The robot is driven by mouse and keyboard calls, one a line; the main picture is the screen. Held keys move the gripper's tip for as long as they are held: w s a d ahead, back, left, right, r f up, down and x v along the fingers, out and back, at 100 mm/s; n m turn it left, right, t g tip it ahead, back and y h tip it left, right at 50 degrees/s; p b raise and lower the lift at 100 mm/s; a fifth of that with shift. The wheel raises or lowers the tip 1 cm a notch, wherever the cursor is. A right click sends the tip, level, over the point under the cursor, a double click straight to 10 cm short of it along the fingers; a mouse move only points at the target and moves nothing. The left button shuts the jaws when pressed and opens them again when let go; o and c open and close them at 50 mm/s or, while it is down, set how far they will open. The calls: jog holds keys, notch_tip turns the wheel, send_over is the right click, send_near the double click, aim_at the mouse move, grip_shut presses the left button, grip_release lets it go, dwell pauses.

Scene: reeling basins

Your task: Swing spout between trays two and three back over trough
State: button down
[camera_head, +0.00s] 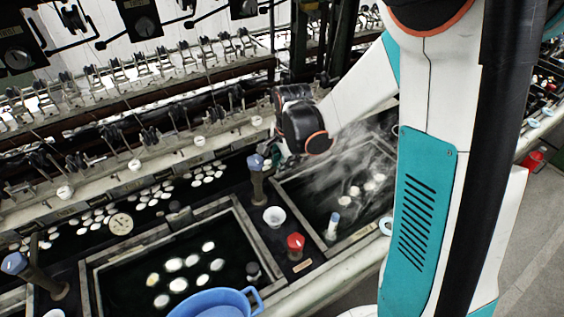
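A spout (257,186), a brown upright post with a blue-grey top, stands between two dark square trays, the nearer tray (238,212) and the steaming tray (282,187). My gripper (272,160) is right beside the spout's blue top, on its right. Its fingers are small and dark here, and I cannot tell if they touch the spout or are open. The long dark trough (222,203) with white cocoons runs behind the trays. Another blue-topped spout (38,277) stands at the lower left. I cannot tell the tray numbers.
A white cup (274,216), a red-capped object (296,245) and a blue-capped bottle (333,226) stand near the spout. A blue basin (215,303) is at the front edge. The reeling machine's rail (130,180) runs behind. Steam blurs the right tray.

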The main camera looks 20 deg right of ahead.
jog(key=shift+w, duration=0.1)
jog(key=w+a+n+g+y, duration=0.1)
jog(key=w+a+n, duration=0.2)
jog(key=n, duration=0.6)
jog(key=w+a+n+g+b, duration=0.1)
jog(key=w+a+n, duration=0.2)
jog(key=a+n, duration=0.3)
jog(key=shift+w+n+g+y, duration=0.3)
jog(key=shift+w+n+y, duration=0.1)
jog(key=shift+n, duration=1)
jog(key=shift+a, duration=0.1)
jog(key=c, duration=1.6)
grip_release()
jog(key=shift+o, duration=0.2)
